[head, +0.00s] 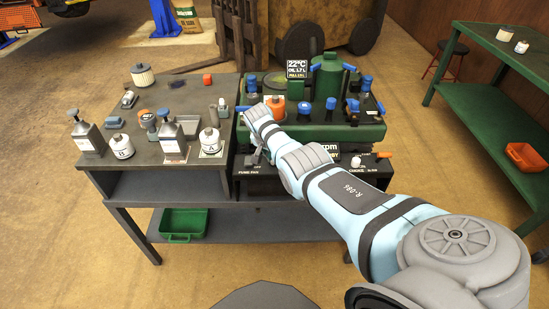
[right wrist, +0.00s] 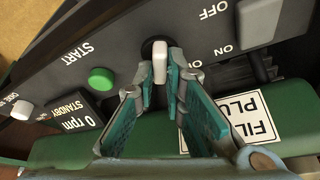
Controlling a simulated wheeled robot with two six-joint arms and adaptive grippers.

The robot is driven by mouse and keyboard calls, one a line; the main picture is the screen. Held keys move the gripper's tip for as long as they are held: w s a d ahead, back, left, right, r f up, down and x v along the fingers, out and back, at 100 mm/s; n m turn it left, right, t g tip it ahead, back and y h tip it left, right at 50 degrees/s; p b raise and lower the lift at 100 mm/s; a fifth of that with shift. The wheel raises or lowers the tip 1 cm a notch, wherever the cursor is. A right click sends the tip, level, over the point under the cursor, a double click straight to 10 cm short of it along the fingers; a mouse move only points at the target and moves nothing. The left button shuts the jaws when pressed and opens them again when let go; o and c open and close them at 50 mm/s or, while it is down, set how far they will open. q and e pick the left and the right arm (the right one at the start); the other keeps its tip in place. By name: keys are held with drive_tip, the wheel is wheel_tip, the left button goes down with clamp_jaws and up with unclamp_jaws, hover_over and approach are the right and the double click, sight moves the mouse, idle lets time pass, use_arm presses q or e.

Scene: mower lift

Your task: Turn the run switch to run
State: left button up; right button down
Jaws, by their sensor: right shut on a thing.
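The black control panel (right wrist: 120,40) fills the upper part of the right wrist view, its lettering upside down. My right gripper (right wrist: 158,80) is shut on a small white switch lever (right wrist: 159,55) between its fingertips. In the head view my right gripper (head: 259,154) reaches the left part of the panel (head: 285,184), largely hidden by my arm. The display (right wrist: 72,115) reads 0 rpm, STANDBY. My left gripper is not in view.
A green START button (right wrist: 102,80) and another white switch (right wrist: 258,22) flank the held lever. A grey table (head: 160,85) with cans and bottles stands left. A green shelf (head: 500,75) stands right.

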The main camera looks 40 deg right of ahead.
drive_tip(key=shift+f, duration=0.1)
idle(0.4)
drive_tip(key=c, duration=1.7)
unclamp_jaws()
drive_tip(key=shift+s, duration=0.1)
drive_tip(key=shift+o, duration=0.2)
drive_tip(key=v, duration=1.2)
drive_tip(key=shift+d, duration=0.1)
